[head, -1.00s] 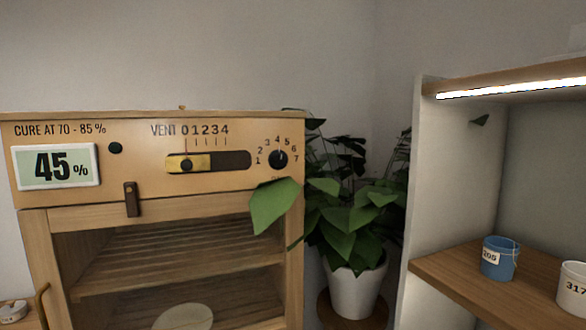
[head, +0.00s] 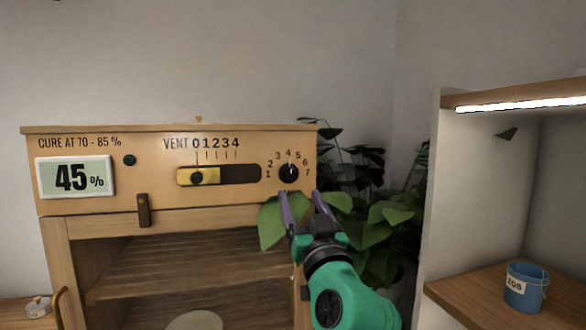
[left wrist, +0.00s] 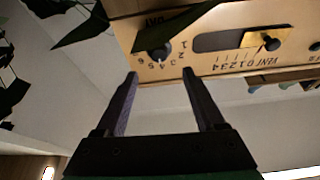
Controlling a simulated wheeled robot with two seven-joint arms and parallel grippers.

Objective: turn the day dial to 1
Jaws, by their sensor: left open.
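The day dial (head: 289,173) is a round black knob at the right of the cabinet's wooden front panel, ringed by the numbers 1 to 7. Its pale mark points up, roughly toward 4. It also shows upside down in the left wrist view (left wrist: 158,53), partly behind a dark leaf. My left gripper (head: 300,194) is open and empty, its two fingers reaching up just below the dial, apart from it. In the left wrist view the gripper's fingertips (left wrist: 160,73) frame the space in front of the dial. My right gripper is not in view.
A vent slider (head: 197,177) sits left of the dial, near 0. A display (head: 75,177) reads 45%. A potted plant's leaves (head: 372,235) crowd beside the gripper, and one leaf overlaps the cabinet front. A shelf at right holds a blue pot (head: 524,288).

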